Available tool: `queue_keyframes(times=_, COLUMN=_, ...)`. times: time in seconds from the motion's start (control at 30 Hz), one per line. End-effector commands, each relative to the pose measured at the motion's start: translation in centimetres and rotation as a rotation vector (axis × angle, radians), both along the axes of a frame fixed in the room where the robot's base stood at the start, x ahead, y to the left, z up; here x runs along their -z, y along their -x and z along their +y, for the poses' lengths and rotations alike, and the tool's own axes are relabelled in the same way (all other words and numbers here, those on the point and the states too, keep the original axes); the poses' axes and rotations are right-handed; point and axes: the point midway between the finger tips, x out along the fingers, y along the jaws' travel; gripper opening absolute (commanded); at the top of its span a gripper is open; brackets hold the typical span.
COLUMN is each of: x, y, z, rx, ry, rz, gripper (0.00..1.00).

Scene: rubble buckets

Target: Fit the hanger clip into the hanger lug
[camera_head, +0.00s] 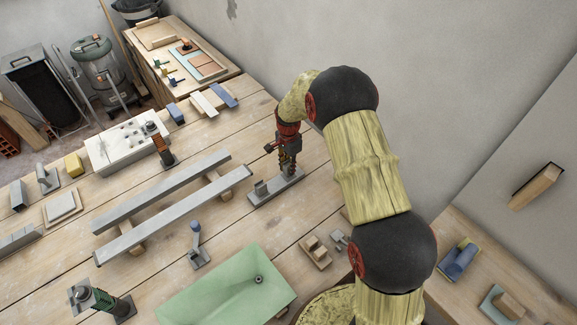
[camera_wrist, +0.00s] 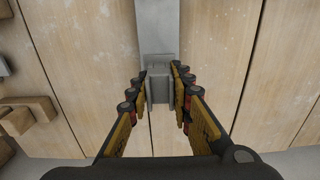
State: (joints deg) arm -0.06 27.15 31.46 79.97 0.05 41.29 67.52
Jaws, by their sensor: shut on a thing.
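My gripper (camera_head: 288,167) points down over the right end of a flat grey bar (camera_head: 275,190) on the bench. In the wrist view, the two fingers of my gripper (camera_wrist: 159,78) close on a small grey piece between them, which I take as the hanger clip (camera_wrist: 158,90). The grey bar (camera_wrist: 158,25) runs away from it, in line with it. A small upright grey tab (camera_head: 261,187) stands at the bar's left part; it may be the hanger lug, but I cannot tell. Whether the clip touches or sits in a lug is hidden by the fingers.
Two long grey beams (camera_head: 175,208) lie on wooden blocks to the left. A green tray (camera_head: 225,290) and a small blue-topped stand (camera_head: 197,245) are nearer. Wooden and grey blocks (camera_head: 316,252) lie to the right of the tray. The wall rises close behind my arm.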

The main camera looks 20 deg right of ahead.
Motion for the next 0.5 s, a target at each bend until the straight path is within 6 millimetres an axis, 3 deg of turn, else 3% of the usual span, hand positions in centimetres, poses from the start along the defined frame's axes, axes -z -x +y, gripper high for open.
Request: queue_keyframes(times=0.5, x=1.7, y=0.0, z=0.0, rx=0.0, ry=0.0, rz=0.0, gripper=0.0)
